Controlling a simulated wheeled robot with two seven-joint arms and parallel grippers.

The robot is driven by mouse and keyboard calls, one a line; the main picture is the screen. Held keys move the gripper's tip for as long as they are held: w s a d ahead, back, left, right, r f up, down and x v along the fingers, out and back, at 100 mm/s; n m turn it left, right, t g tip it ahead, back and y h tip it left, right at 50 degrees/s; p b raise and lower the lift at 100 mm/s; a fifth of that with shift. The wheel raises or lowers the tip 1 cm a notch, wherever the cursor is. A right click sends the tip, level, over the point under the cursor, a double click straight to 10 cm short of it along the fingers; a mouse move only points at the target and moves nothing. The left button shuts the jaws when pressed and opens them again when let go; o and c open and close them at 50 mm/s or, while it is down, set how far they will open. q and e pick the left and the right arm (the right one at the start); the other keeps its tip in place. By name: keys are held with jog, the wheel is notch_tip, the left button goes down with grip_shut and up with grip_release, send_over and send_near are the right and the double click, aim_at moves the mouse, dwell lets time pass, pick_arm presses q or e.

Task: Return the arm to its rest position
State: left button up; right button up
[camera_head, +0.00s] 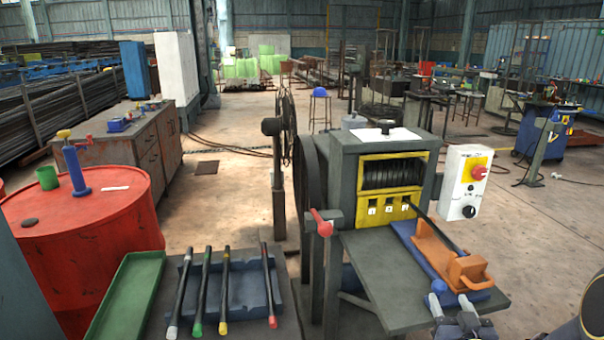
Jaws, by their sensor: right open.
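My right gripper (450,301) is at the bottom right, open, its fingers just in front of the near end of the blue tray (400,231). Nothing shows between its fingers; whether a finger touches the tray is unclear. The orange sled (432,246) with a raised block (468,271) at its near end lies on the tray. A dark rod lies along the sled, its far end towards the yellow numbered slots (388,208) of the machine (346,180). My left gripper is out of view.
A grey control box with a red button (480,173) stands right of the machine. A red-knobbed lever (321,226) is at its left. Several colour-tipped rods (224,290) lie on a rack at bottom left, near a green tray (125,300) and red drum (85,240).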

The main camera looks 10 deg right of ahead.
jog(key=s+a+r+g+y+p, duration=0.3)
jog(key=s+a+r+g, duration=0.2)
jog(key=s+a, duration=0.3)
jog(key=s+a+r+n+g+y+p, duration=0.1)
jog(key=s+a+r+g+y+p, duration=0.3)
jog(key=s+a, duration=0.5)
jog(key=s+r+g, duration=0.1)
jog(key=s+g, duration=0.1)
jog(key=s, duration=0.4)
jog(key=shift+s+p, duration=0.2)
jog(key=shift+p, duration=0.1)
dwell(0.6)
